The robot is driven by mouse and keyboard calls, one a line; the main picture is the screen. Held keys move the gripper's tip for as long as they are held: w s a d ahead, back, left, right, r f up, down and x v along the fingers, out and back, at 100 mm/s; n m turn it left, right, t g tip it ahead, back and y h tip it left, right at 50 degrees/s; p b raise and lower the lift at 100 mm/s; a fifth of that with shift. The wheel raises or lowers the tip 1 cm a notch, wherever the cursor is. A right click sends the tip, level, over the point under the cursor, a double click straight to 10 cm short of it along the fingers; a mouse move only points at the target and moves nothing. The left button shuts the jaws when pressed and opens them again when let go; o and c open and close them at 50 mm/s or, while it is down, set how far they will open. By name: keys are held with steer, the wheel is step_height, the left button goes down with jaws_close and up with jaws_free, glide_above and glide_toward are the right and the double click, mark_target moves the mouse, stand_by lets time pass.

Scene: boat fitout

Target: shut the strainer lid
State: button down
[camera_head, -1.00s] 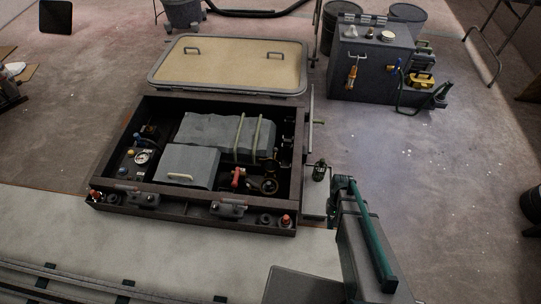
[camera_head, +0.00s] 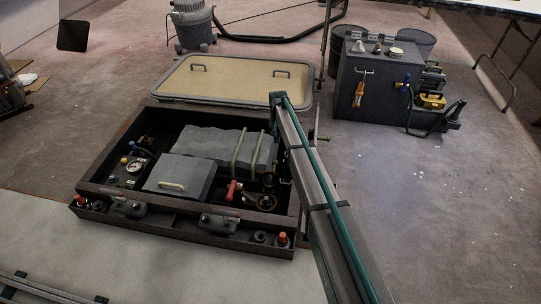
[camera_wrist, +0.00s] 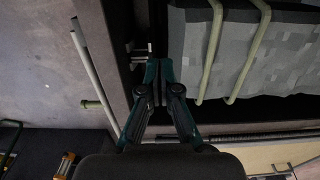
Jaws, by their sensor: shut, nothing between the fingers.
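In the head view, a dark round fitting (camera_head: 264,202) sits in the right front of the open box (camera_head: 103,192), beside a red handle (camera_head: 232,190). A small dark raised part (camera_head: 269,181) stands just behind it. It looks like the strainer with its lid up, but it is too dark to be sure. In the head view my arm reaches over the box's right side and hides my gripper. In the wrist view my gripper (camera_wrist: 158,68) is shut and empty, over the box's side near the grey strapped block (camera_wrist: 275,50). The strainer is not recognisable there.
The grey block (camera_head: 210,145) and a lidded grey case (camera_head: 178,180) fill the box's middle. A thin rod (camera_wrist: 90,75) lies outside its wall. A framed hatch panel (camera_head: 235,80) lies behind.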

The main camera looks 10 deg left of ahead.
steer(key=s+f+b, duration=0.4)
steer(key=f+b, duration=0.1)
steer(key=f, duration=0.3)
steer(key=shift+f, duration=0.3)
steer(key=shift+s+a, duration=0.1)
